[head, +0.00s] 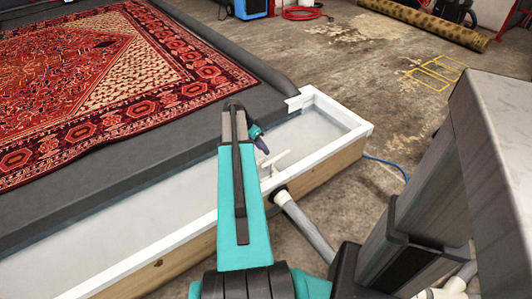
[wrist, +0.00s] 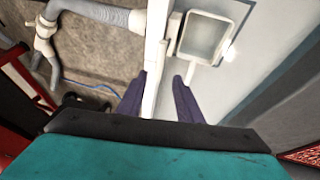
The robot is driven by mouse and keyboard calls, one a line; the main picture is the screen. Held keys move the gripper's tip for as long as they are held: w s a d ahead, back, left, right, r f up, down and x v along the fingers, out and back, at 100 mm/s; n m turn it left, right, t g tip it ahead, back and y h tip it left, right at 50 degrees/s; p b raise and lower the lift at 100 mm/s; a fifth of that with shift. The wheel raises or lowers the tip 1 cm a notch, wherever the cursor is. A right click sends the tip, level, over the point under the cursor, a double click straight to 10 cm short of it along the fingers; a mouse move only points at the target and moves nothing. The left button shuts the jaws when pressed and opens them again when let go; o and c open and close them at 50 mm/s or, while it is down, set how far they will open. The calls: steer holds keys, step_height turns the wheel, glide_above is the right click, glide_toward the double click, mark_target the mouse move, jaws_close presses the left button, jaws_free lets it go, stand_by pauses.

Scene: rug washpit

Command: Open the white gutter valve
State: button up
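The white gutter valve (head: 276,162) shows in the head view as a small T-shaped white piece by the gutter's near rim, just above the grey drain pipe (head: 305,228). My gripper (head: 262,145) is just behind and left of it, partly hidden by my arm. In the wrist view my gripper (wrist: 160,78) has its two purple fingers spread apart. A narrow white bar (wrist: 150,100) runs between them; I cannot tell whether it is the valve or the rim. A white square frame (wrist: 205,37) lies beyond the right fingertip. I see no clear contact.
The white-lined gutter (head: 330,105) has a wooden outer side. A red patterned rug (head: 90,80) lies on a dark platform to the left. A blue hose (head: 388,165) lies on the concrete floor. Pipe fittings (wrist: 45,30) show at the wrist view's upper left.

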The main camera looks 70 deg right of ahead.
steer(key=v, duration=0.2)
steer(key=shift+w+a+r, duration=0.1)
steer(key=shift+w+r, duration=0.1)
steer(key=shift+r, duration=0.15)
